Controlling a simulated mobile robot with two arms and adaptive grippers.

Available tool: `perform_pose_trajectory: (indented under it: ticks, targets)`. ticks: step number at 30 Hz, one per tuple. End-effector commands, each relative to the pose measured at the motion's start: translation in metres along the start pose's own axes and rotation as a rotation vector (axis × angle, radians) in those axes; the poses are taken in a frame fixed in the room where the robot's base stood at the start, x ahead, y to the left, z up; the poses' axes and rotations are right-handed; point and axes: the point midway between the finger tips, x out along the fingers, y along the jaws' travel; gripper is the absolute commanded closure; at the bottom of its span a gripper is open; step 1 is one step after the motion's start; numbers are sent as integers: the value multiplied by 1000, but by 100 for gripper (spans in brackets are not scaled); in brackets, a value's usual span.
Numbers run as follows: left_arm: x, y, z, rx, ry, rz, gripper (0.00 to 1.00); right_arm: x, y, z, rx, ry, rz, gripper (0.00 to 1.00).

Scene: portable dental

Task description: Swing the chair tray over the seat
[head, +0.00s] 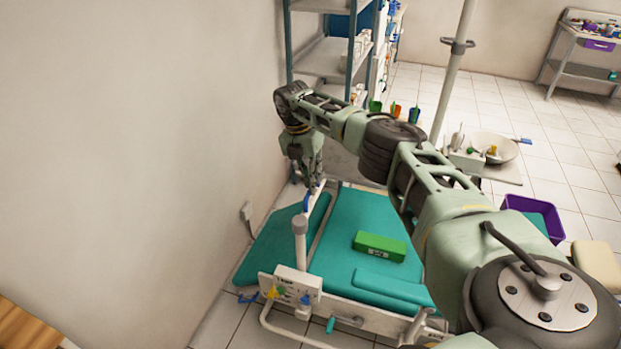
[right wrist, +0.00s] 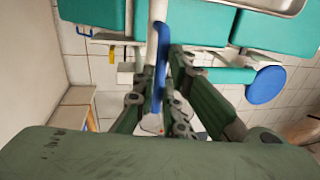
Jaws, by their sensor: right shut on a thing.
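The dental chair has a teal seat (head: 345,225) in the middle of the head view. My right gripper (head: 311,182) reaches down at the chair's wall side. It is shut on a blue handle (head: 306,202) beside a white post (head: 300,245). In the right wrist view the blue handle (right wrist: 163,55) stands between the fingers (right wrist: 160,95), next to a white bar (right wrist: 157,14). A shallow metal tray (right wrist: 268,5) shows partly at that view's top right, by teal padding. I cannot tell where this tray is in the head view. My left gripper is out of view.
A green box (head: 380,246) lies on the teal padding. A control unit (head: 292,284) with coloured knobs stands at the near end. The wall is close on the left. Metal shelves (head: 322,62) stand behind, and a purple bin (head: 536,217) is at right.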

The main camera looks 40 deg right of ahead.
Motion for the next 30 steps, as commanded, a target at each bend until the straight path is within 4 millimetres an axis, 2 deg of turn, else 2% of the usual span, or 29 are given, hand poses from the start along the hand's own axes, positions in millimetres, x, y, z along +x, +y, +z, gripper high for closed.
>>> perform_pose_trajectory:
  ticks: [5, 6, 11, 19, 23, 26, 30]
  targets:
    - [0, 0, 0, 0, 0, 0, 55, -2, 0, 1, 11, 0, 5, 100]
    - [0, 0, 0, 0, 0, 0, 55, -2, 0, 1, 11, 0, 4, 86]
    - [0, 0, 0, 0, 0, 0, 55, -1, 0, 1, 7, 1, 2, 72]
    - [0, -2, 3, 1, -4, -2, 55, -1, 0, 0, 4, 1, 1, 72]
    - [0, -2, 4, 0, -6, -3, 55, -8, 0, 0, 3, 0, 2, 72]
    - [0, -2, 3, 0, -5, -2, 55, -23, 0, 1, 3, -1, 4, 72]
    - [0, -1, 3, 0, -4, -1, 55, -53, 1, 1, 4, -2, 5, 72]
